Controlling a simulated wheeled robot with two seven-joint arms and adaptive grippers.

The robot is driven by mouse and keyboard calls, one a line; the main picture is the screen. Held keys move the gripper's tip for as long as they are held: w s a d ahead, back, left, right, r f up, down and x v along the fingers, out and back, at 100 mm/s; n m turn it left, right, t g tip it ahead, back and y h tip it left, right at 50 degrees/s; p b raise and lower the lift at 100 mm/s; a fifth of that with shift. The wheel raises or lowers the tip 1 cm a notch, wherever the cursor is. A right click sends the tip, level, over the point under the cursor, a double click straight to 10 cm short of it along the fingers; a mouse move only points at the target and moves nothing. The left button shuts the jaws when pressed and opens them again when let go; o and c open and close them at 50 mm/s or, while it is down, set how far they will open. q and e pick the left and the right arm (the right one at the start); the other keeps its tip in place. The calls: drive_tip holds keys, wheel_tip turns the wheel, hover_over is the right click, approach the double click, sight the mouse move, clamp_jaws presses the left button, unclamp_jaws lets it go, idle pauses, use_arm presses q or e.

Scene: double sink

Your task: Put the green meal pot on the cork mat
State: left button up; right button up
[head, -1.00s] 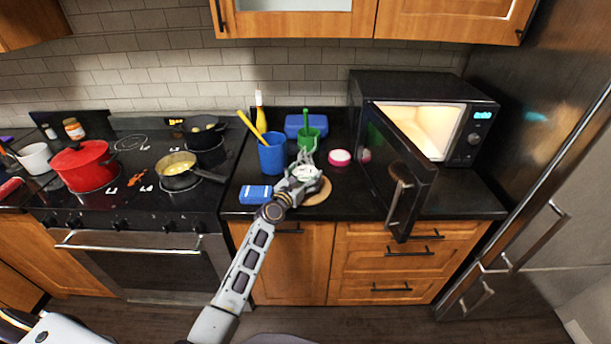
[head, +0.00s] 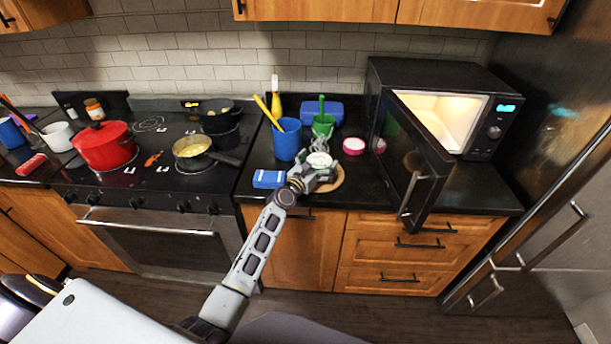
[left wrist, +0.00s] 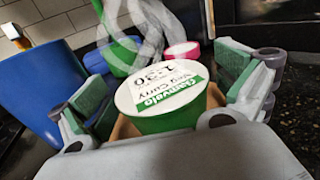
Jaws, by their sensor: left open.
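The green meal pot (left wrist: 168,122) has a white printed lid, and pale steam rises by it. It stands upright and appears to rest on the brown cork mat (left wrist: 125,128), though its base is hidden. My left gripper (left wrist: 165,92) is open, with a finger on either side of the pot and gaps visible between. In the head view the pot's lid (head: 319,159) shows beyond my left gripper (head: 316,170), and the mat (head: 335,183) shows to the right of it. My right gripper is not in view.
A blue cup (head: 287,140) with a yellow-handled tool stands left of the pot. A green cup (head: 323,124) and pink-rimmed tub (head: 353,146) are behind. A blue pack (head: 268,179) lies front left. The open microwave door (head: 415,165) juts out on the right.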

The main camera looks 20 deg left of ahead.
sight(313, 168)
use_arm(q)
drive_tip(key=shift+v, duration=5.6)
drive_tip(key=shift+s, duration=0.3)
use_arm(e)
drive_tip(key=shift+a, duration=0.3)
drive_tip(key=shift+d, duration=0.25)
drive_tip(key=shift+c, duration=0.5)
